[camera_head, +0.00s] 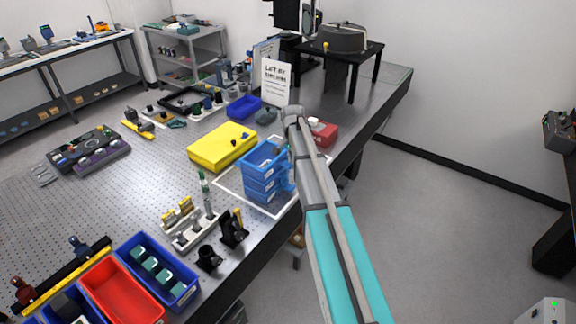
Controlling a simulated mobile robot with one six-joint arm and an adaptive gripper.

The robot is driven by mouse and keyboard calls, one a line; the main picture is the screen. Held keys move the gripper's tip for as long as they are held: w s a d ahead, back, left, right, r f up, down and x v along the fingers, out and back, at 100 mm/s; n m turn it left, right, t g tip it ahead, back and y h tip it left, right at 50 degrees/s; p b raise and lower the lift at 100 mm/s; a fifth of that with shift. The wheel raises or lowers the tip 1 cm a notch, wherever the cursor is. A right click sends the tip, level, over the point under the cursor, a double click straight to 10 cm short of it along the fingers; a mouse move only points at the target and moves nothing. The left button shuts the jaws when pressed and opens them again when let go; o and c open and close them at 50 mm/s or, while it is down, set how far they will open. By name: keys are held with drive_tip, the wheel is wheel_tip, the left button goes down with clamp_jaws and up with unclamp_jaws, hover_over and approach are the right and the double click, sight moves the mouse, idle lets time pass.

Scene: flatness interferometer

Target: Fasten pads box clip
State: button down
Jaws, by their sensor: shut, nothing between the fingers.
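My arm (315,175) reaches from the bottom edge up to a grey joint near the back of the bench. No box here is clearly marked as the pads box, and no clip can be made out. A small red box (327,139) with a white piece on top sits just right of my arm, partly hidden by it. A stack of blue bins (262,180) stands just left of my arm, with its right side close to the arm in the picture.
A yellow box (222,146) lies left of the blue stack. A red bin (122,291) and a blue bin (178,291) stand at the front left. A white sign (275,82) stands at the back. Clear floor (440,230) lies to the right of the bench.

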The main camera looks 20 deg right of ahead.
sight(292, 166)
drive_tip(key=shift+f+b, duration=1.75)
drive_tip(key=shift+f, duration=0.05)
drive_tip(key=shift+r, duration=0.1)
drive_tip(key=shift+r+p, duration=3.95)
drive_tip(key=shift+p, duration=0.1)
drive_tip(key=shift+f, duration=0.1)
drive_tip(key=s+a+f+n+b, duration=0.3)
drive_tip(key=s+a+f+b, duration=0.1)
drive_tip(key=s, duration=0.5)
drive_tip(key=s+a+f+n+b, duration=0.3)
drive_tip(key=s+a+n+b, duration=0.1)
drive_tip(key=s, duration=0.5)
drive_tip(key=s+a+f+n+b, duration=0.3)
drive_tip(key=s+a, duration=0.3)
drive_tip(key=s, duration=0.3)
drive_tip(key=shift+f+n+b, duration=0.4)
drive_tip(key=shift+f, duration=0.4)
